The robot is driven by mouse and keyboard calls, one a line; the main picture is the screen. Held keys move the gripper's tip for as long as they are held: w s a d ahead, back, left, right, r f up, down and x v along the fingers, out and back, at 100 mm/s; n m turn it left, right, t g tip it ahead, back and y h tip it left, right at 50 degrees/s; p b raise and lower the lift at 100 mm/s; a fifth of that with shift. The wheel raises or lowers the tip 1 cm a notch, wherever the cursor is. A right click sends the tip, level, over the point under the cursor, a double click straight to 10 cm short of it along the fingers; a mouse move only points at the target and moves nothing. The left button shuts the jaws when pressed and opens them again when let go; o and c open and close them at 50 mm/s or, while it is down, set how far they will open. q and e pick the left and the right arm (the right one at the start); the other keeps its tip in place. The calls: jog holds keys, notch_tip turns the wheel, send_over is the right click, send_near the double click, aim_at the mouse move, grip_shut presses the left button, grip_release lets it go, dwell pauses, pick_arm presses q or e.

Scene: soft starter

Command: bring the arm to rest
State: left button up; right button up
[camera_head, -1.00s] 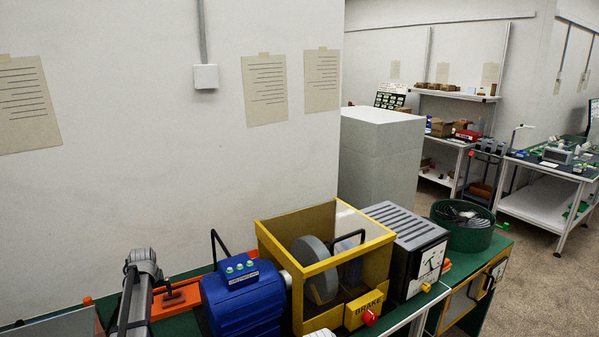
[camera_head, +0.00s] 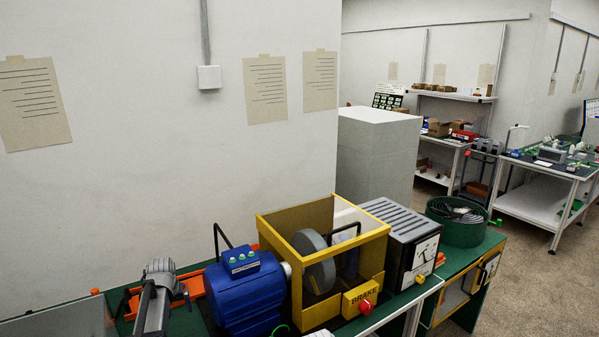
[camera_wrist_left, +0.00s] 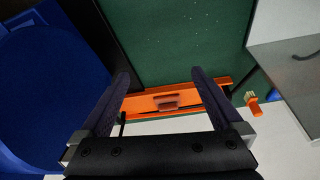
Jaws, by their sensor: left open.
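My left arm comes in at the lower left of the head view. Its gripper (camera_head: 158,290) is beside the blue motor (camera_head: 243,290), on the motor's left, and an orange bracket shows behind it. In the left wrist view my left gripper (camera_wrist_left: 163,92) has its two dark fingers spread wide with nothing between them. An orange bar (camera_wrist_left: 180,101) with a small reddish-brown block lies beyond the fingertips, on a green bench top (camera_wrist_left: 185,35). The blue motor is also at the left of the wrist view (camera_wrist_left: 45,95).
A yellow-framed guard (camera_head: 320,268) around a grey wheel stands right of the motor, with a brake box (camera_head: 360,298). A grey ribbed box with a dial (camera_head: 408,240) and a green round fan (camera_head: 458,222) follow. A grey panel (camera_wrist_left: 290,80) is at the wrist view's right.

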pick_arm(q)
jog(key=s+d+m+g, duration=0.2)
jog(key=s+d+m, duration=0.2)
jog(key=s+d, duration=1)
jog(key=s+d+f+m+g, duration=0.1)
jog(key=s+d+m, duration=0.3)
jog(key=s+d, duration=1.1)
jog(key=shift+d+f+g, duration=0.25)
jog(key=shift+d+g, duration=0.15)
jog(key=shift+d, duration=1.55)
